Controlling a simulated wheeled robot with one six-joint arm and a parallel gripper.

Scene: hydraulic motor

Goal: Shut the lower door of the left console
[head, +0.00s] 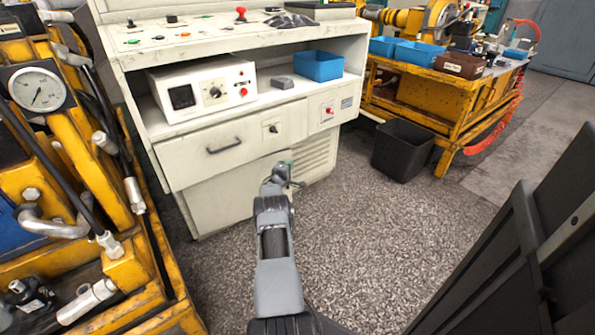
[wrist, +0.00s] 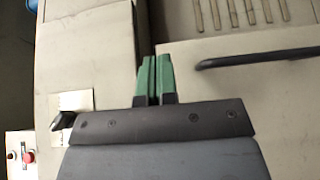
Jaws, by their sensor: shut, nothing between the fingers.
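The left console (head: 140,72) is an off-white cabinet. Its lower front has a wide panel with a black bar handle (head: 224,146), and below it a plain lower panel (head: 225,198); I cannot tell for sure which is the lower door or how far it stands open. The handle (wrist: 258,58) is also in the wrist view, right of my fingers, on a panel whose edge stands out before a slotted vent. My gripper (head: 287,167) is in front of the console's lower right part. Its green fingers (wrist: 155,65) are together and empty; contact with the console is unclear.
A knob plate (head: 271,128) and red-button panel (head: 328,112) are right of the handle. A black bin (head: 402,150) stands by a yellow workbench (head: 455,90). Yellow machinery with a gauge (head: 40,90) is close on the left. The speckled floor (head: 370,240) before the console is clear.

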